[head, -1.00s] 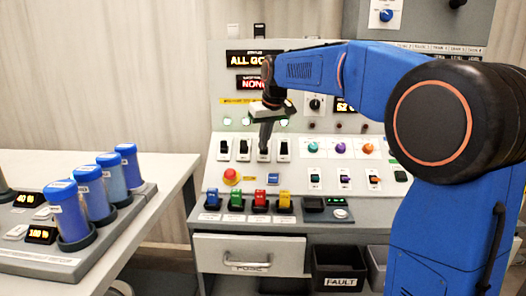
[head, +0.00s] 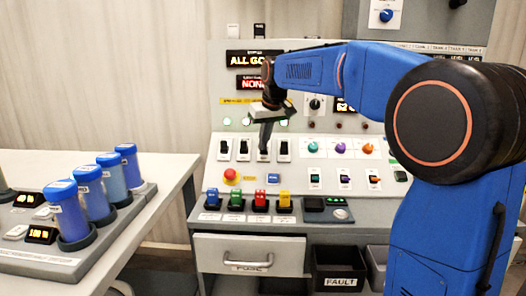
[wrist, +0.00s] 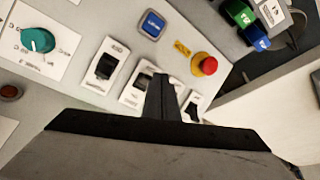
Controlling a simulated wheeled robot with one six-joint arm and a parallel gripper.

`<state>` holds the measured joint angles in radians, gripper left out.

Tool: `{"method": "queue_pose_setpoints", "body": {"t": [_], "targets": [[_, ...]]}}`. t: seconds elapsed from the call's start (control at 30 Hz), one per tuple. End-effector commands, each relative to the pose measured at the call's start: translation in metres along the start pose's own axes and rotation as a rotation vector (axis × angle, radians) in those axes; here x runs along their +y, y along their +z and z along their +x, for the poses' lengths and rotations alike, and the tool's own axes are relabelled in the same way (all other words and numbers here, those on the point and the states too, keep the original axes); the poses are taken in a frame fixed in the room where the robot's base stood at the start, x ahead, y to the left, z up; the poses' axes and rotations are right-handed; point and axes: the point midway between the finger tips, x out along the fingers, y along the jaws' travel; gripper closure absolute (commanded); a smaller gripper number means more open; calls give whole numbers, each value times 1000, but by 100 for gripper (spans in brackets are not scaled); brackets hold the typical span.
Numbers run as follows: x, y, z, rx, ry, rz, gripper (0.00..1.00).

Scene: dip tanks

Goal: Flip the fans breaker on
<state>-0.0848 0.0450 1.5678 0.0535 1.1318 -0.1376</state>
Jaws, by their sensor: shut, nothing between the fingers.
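A row of several black breaker switches on white plates crosses the sloped panel in the head view, including the leftmost breaker (head: 223,148) and the rightmost breaker (head: 284,149). Their labels are too small to read, so I cannot tell which is the fans breaker. My gripper (head: 264,149) is shut and empty, pointing down at the third breaker from the left and covering much of it. In the wrist view my gripper's tips (wrist: 164,82) lie over the row, between a breaker (wrist: 106,66) and another partly hidden breaker (wrist: 193,108). I cannot tell whether they touch a lever.
Below the row are a red mushroom button (head: 231,175) and a blue button (head: 258,191). Coloured switches (head: 247,201) line the lower ledge. Several knobs (head: 340,148) sit to the right. A table with blue cylinders (head: 68,210) stands at left.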

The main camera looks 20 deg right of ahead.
Motion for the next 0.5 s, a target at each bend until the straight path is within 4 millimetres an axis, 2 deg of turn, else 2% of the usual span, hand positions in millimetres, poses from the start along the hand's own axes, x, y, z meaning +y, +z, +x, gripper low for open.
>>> {"method": "queue_pose_setpoints", "body": {"t": [0.5], "targets": [[0, 5, 12, -1, 0, 0, 100]]}}
